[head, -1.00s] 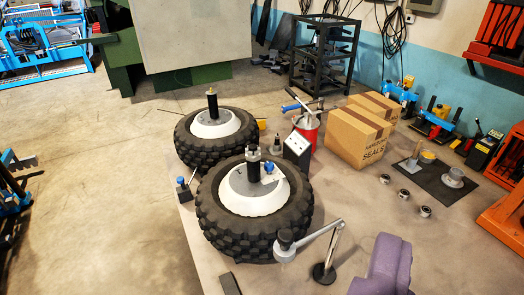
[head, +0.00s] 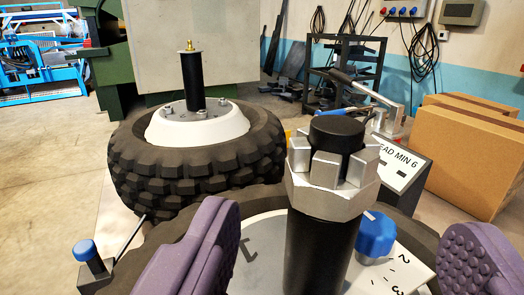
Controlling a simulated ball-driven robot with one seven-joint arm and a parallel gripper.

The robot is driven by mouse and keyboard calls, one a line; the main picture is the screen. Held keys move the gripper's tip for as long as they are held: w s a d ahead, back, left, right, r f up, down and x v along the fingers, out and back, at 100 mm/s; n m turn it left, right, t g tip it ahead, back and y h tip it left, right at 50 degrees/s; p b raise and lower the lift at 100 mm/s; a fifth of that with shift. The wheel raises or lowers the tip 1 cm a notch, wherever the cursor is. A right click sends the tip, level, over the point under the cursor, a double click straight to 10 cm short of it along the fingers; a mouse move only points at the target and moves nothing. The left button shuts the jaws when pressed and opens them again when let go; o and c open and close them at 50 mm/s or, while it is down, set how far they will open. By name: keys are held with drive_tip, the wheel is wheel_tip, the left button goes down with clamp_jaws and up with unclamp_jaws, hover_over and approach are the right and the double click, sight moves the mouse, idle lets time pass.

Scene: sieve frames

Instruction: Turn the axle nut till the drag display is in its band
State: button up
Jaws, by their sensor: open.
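The axle nut (head: 330,190) is a silver castellated nut around the top of a black upright axle (head: 322,255) on the near wheel. The axle's dark end (head: 336,130) stands up through the nut's slots. My gripper (head: 345,232) has two purple ribbed fingers, spread wide apart on the left and right of the axle. They appear nearer the camera than the nut and do not touch it.
A blue knob (head: 376,233) and a numbered white plate (head: 408,262) sit right of the axle. A blue-capped post (head: 87,255) is at lower left. Cardboard boxes (head: 470,155) stand right.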

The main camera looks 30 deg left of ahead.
sight(337, 192)
drive_tip(key=b+x, duration=0.1)
drive_tip(key=x, duration=0.6)
drive_tip(key=shift+w+a, duration=0.15)
drive_tip(key=shift+w, duration=0.05)
drive_tip(key=shift+c, duration=0.4)
drive_tip(key=c, duration=0.9)
